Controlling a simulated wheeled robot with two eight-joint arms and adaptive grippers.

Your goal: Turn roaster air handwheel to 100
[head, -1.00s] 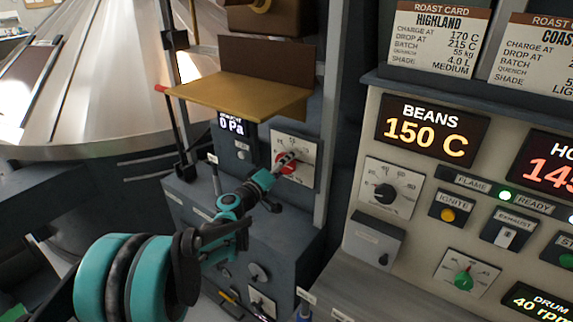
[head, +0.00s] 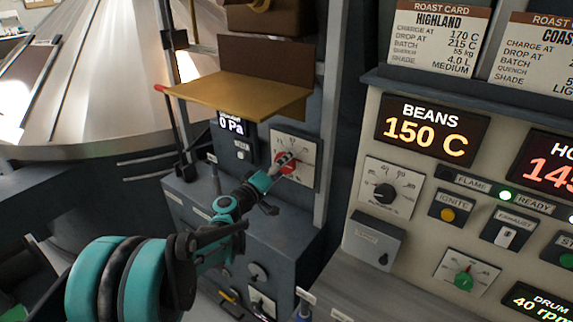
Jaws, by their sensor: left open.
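A red handwheel (head: 281,164) sits on a white dial plate (head: 304,146) on the dark cabinet, below the brass shelf. My left gripper (head: 285,160) reaches up to it from the lower left. Its fingers are open and lie in front of the red wheel, covering part of it. I cannot tell whether they touch it. The dial's marks are too small to read, and the wheel's pointer is hidden. A display (head: 231,126) just left of the dial reads 0 Pa. My right gripper is not in view.
A brass shelf (head: 240,92) juts out above the dial. A vertical grey post (head: 327,120) stands just right of it. The control panel at right has a black knob (head: 384,193), a green knob (head: 464,280) and a BEANS display (head: 424,131) reading 150 C.

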